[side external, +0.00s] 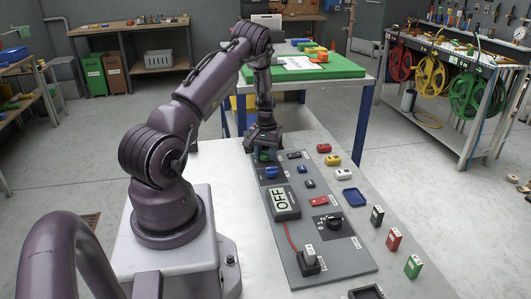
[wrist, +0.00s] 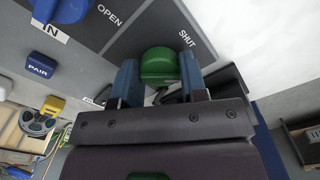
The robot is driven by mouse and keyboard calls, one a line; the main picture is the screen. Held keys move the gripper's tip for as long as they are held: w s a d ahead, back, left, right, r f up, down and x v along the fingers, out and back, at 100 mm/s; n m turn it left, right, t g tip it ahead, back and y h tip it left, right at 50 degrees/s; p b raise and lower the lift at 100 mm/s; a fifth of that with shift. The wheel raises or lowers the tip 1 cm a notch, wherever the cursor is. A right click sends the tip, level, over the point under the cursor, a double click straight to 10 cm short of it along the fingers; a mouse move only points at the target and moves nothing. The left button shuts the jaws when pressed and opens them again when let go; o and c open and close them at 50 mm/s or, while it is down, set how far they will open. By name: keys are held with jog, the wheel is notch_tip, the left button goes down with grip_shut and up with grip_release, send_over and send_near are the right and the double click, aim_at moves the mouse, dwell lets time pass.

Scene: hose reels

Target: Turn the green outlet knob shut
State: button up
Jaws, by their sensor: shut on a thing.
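The green outlet knob (wrist: 160,64) sits on the grey panel between the labels OPEN and SHUT in the wrist view. My gripper (wrist: 160,80) has its two blue-grey fingers on either side of the knob, shut on it. In the side external view my gripper (side external: 264,142) reaches down to the far end of the panel, and a bit of the green knob (side external: 265,156) shows under it. The knob's base is partly hidden by the fingers.
A blue knob (side external: 271,172) is close by on the panel, nearer the camera. Loose coloured blocks, such as a yellow one (side external: 332,160), lie to the right.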

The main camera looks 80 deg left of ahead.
aim_at(265, 152)
jog(key=n, duration=0.4)
jog(key=shift+n, duration=2.2)
jog(key=o, duration=0.9)
jog(key=shift+r, duration=0.1)
notch_tip(265, 152, up, 13)
jog(key=shift+f, duration=0.1)
